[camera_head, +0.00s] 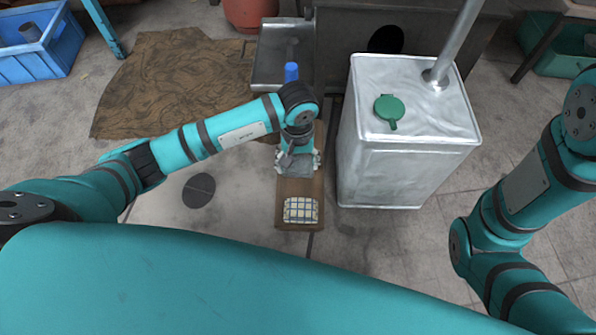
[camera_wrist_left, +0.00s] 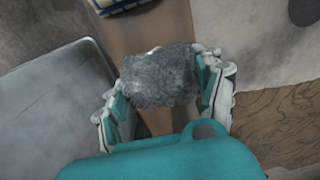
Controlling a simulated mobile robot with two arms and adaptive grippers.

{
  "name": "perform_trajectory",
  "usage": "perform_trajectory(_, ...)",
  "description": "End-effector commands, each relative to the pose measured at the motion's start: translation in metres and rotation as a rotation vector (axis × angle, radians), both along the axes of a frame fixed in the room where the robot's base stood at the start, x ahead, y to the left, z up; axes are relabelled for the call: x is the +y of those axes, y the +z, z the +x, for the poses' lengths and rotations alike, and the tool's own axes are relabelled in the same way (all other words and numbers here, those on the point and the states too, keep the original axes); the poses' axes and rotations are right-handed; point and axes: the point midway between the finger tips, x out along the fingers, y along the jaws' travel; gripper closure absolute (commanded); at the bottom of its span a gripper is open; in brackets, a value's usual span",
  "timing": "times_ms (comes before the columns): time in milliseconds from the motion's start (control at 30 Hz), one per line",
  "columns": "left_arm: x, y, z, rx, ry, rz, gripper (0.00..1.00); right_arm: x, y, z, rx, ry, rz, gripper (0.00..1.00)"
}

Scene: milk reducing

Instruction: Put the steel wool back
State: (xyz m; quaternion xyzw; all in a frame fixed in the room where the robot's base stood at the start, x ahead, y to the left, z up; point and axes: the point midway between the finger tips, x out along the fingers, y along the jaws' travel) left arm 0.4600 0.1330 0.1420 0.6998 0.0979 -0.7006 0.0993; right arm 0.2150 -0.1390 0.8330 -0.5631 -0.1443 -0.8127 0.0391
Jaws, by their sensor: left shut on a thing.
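The steel wool (camera_wrist_left: 160,78) is a grey, rough clump. My left gripper (camera_head: 298,164) is shut on it, with a finger on each side; the left wrist view shows the gripper (camera_wrist_left: 162,85) from behind. It is over a narrow brown wooden board (camera_head: 290,217), and I cannot tell whether the wool touches the board. In the head view the wool is mostly hidden by the gripper. A checked cloth or sponge (camera_head: 301,210) lies on the near end of the board. My right arm shows at the right edge of the head view, but its gripper is out of view.
A large metal canister (camera_head: 385,172) with a green cap (camera_head: 389,110) and a pipe stands just right of the board. A metal tray (camera_head: 272,80) and a blue-topped item (camera_head: 291,72) are behind. A brown mat (camera_head: 170,80) and blue crate (camera_head: 40,42) lie left.

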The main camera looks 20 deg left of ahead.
Motion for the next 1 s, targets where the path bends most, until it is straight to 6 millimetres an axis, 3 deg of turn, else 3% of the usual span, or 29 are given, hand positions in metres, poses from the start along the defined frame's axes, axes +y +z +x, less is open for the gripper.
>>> perform_trajectory(300, -0.001, -0.037, 0.000, 0.000, 0.000, -0.001, 0.62, 0.000, -0.037, 0.000, -0.001, 0.000, -0.001, 0.30)
perform_trajectory(700, 0.000, -0.038, 0.001, -0.002, 0.000, 0.002, 0.62, 0.000, -0.037, 0.000, 0.000, 0.000, -0.001, 0.30)
perform_trajectory(733, 0.000, -0.038, 0.001, -0.002, 0.000, 0.002, 0.30, 0.000, -0.037, 0.000, 0.000, 0.000, -0.001, 0.30)
perform_trajectory(900, 0.000, -0.037, 0.001, -0.001, 0.000, 0.001, 0.08, 0.000, -0.036, 0.000, 0.000, 0.000, -0.001, 0.30)
perform_trajectory(1000, 0.000, -0.037, 0.001, -0.001, 0.000, 0.001, 0.07, 0.000, -0.036, 0.000, 0.000, 0.000, -0.001, 0.30)
